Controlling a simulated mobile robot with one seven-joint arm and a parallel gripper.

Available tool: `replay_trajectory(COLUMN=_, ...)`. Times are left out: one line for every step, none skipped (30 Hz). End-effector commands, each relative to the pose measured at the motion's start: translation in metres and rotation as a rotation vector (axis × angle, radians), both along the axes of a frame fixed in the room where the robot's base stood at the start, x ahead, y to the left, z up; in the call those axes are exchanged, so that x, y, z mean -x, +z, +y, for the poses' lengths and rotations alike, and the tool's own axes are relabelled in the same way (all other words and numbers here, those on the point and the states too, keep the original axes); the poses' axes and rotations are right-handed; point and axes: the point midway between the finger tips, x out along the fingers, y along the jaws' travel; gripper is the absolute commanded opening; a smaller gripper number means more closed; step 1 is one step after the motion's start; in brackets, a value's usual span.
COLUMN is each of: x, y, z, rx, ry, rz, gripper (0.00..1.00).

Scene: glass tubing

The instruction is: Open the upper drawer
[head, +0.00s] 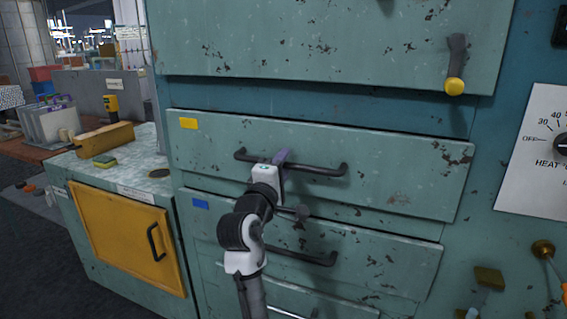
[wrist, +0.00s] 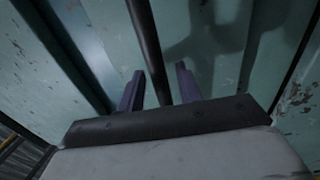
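The upper drawer (head: 395,165) has a worn pale green front with a yellow label at its top left. Its long dark bar handle (head: 322,170) runs across the front. My gripper (head: 281,157) is at the left-middle part of this handle. In the wrist view, the two purple fingers (wrist: 158,88) stand apart, with the dark handle bar (wrist: 146,40) passing between them. Gaps show between bar and fingers, wider on the right, so the gripper is open and not clamped. The drawer front looks closed. My gripper hides part of the handle.
A lower drawer (head: 375,260) with a blue label (head: 200,204) and its own dark handle lies below. Above is a panel with a yellow-tipped lever (head: 455,75).

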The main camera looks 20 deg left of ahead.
Motion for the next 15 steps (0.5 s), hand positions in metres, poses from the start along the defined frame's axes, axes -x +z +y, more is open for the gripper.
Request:
replay_trajectory(x=-0.0016, y=0.0001, z=-0.0002, rx=0.000, ry=0.000, rz=0.001, gripper=0.35)
replay_trajectory(x=-0.0020, y=0.0001, z=-0.0002, rx=0.000, ry=0.000, rz=0.001, gripper=0.35)
replay_trajectory(x=-0.0023, y=0.0000, z=-0.0002, rx=0.000, ry=0.000, rz=0.001, gripper=0.35)
replay_trajectory(x=-0.0024, y=-0.0001, z=-0.0002, rx=0.000, ry=0.000, rz=0.001, gripper=0.35)
replay_trajectory(x=-0.0023, y=-0.0002, z=-0.0002, rx=0.000, ry=0.000, rz=0.001, gripper=0.35)
replay_trajectory(x=-0.0022, y=-0.0002, z=-0.0002, rx=0.000, ry=0.000, rz=0.001, gripper=0.35)
replay_trajectory(x=-0.0022, y=-0.0002, z=-0.0002, rx=0.000, ry=0.000, rz=0.001, gripper=0.35)
replay_trajectory(x=-0.0021, y=-0.0001, z=-0.0002, rx=0.000, ry=0.000, rz=0.001, gripper=0.35)
replay_trajectory(x=-0.0021, y=-0.0001, z=-0.0002, rx=0.000, ry=0.000, rz=0.001, gripper=0.33)
replay_trajectory(x=-0.0020, y=-0.0001, z=-0.0002, rx=0.000, ry=0.000, rz=0.001, gripper=0.29)
replay_trajectory(x=-0.0020, y=-0.0001, z=-0.0002, rx=0.000, ry=0.000, rz=0.001, gripper=0.25)
replay_trajectory(x=-0.0020, y=-0.0001, z=-0.0002, rx=0.000, ry=0.000, rz=0.001, gripper=0.20)
replay_trajectory(x=-0.0019, y=-0.0001, z=-0.0001, rx=0.000, ry=0.000, rz=0.001, gripper=0.16)
replay_trajectory(x=-0.0019, y=-0.0001, z=-0.0001, rx=0.000, ry=0.000, rz=0.001, gripper=0.12)
replay_trajectory(x=-0.0019, y=-0.0001, z=-0.0002, rx=0.000, ry=0.000, rz=0.001, gripper=0.06)
